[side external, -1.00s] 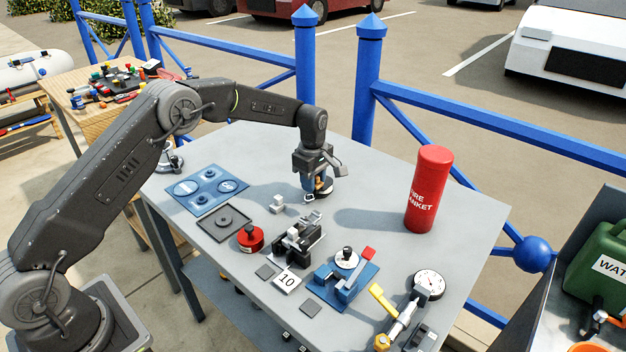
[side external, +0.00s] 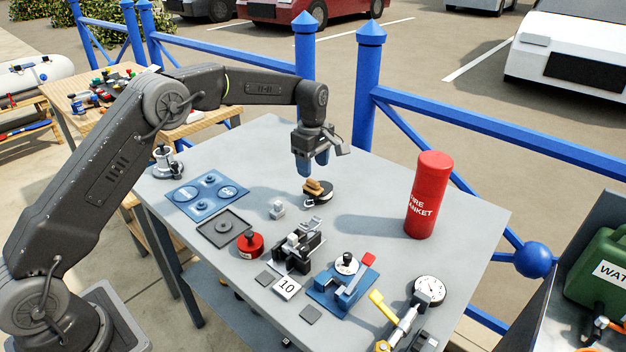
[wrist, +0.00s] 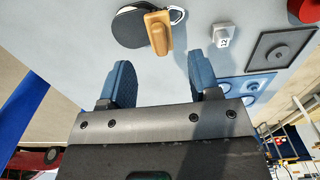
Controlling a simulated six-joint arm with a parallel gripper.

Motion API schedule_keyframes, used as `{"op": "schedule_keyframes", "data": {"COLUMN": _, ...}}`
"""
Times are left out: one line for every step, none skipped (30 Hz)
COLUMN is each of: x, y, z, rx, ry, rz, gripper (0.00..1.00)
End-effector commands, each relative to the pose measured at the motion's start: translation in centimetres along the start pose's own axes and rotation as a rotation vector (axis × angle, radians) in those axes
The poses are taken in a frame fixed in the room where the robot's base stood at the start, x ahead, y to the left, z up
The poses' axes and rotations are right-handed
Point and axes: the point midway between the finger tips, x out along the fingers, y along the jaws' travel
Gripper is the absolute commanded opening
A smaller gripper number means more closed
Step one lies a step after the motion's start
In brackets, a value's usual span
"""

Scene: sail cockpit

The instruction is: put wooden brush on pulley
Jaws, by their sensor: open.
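The wooden brush (side external: 317,186) is a small tan block with a rounded handle. It rests on top of the pulley (side external: 322,199), a dark round block with a metal shackle, on the grey table. In the wrist view the brush (wrist: 159,36) lies over one side of the black pulley (wrist: 131,27), next to the shackle. My gripper (side external: 311,167) is above them, apart from both, with blue fingers pointing down. In the wrist view the gripper (wrist: 161,68) has its fingers spread, with nothing between them.
A small white block (side external: 277,209) stands left of the pulley, with a dark square tray (side external: 224,228) and blue panel (side external: 207,194) beyond. A red cylinder (side external: 428,195) stands upright to the right. Black and blue fixtures crowd the front. The table behind the pulley is clear.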

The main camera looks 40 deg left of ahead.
Motion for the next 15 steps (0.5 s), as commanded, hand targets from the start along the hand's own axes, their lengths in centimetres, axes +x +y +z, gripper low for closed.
{"op": "schedule_keyframes", "data": {"x": -1.1, "y": 0.1, "z": 0.0, "rx": 0.0, "ry": 0.0, "rz": 0.005, "gripper": 0.57}}
{"op": "schedule_keyframes", "data": {"x": -1.7, "y": 0.1, "z": 0.0, "rx": 0.0, "ry": 0.0, "rz": 0.003, "gripper": 0.57}}
{"op": "schedule_keyframes", "data": {"x": -2.4, "y": 0.1, "z": 0.0, "rx": 0.0, "ry": 0.0, "rz": 0.003, "gripper": 0.57}}
{"op": "schedule_keyframes", "data": {"x": -2.9, "y": 0.1, "z": 0.0, "rx": 0.0, "ry": 0.0, "rz": 0.003, "gripper": 0.57}}
{"op": "schedule_keyframes", "data": {"x": -3.3, "y": 0.1, "z": 0.0, "rx": 0.0, "ry": 0.0, "rz": 0.003, "gripper": 0.57}}
{"op": "schedule_keyframes", "data": {"x": -3.8, "y": 0.1, "z": 0.0, "rx": 0.0, "ry": 0.0, "rz": 0.002, "gripper": 0.57}}
{"op": "schedule_keyframes", "data": {"x": -4.1, "y": 0.1, "z": 0.0, "rx": 0.0, "ry": 0.0, "rz": 0.002, "gripper": 0.57}}
{"op": "schedule_keyframes", "data": {"x": -4.3, "y": 0.1, "z": 0.0, "rx": 0.0, "ry": 0.0, "rz": 0.001, "gripper": 0.57}}
{"op": "schedule_keyframes", "data": {"x": -4.6, "y": 0.0, "z": 0.0, "rx": 0.0, "ry": 0.0, "rz": 0.001, "gripper": 0.57}}
{"op": "schedule_keyframes", "data": {"x": -4.8, "y": 0.0, "z": 0.0, "rx": 0.0, "ry": 0.0, "rz": 0.0, "gripper": 0.57}}
{"op": "schedule_keyframes", "data": {"x": -4.9, "y": 0.0, "z": 0.0, "rx": 0.0, "ry": 0.0, "rz": -0.001, "gripper": 0.57}}
{"op": "schedule_keyframes", "data": {"x": -5.0, "y": 0.0, "z": 0.0, "rx": 0.0, "ry": 0.0, "rz": -0.001, "gripper": 0.57}}
{"op": "schedule_keyframes", "data": {"x": -5.1, "y": 0.0, "z": 0.0, "rx": 0.0, "ry": 0.0, "rz": -0.001, "gripper": 0.57}}
{"op": "schedule_keyframes", "data": {"x": -5.1, "y": 0.0, "z": 0.0, "rx": 0.0, "ry": 0.0, "rz": -0.001, "gripper": 0.57}}
{"op": "schedule_keyframes", "data": {"x": -5.2, "y": 0.0, "z": 0.0, "rx": 0.0, "ry": 0.0, "rz": -0.001, "gripper": 0.57}}
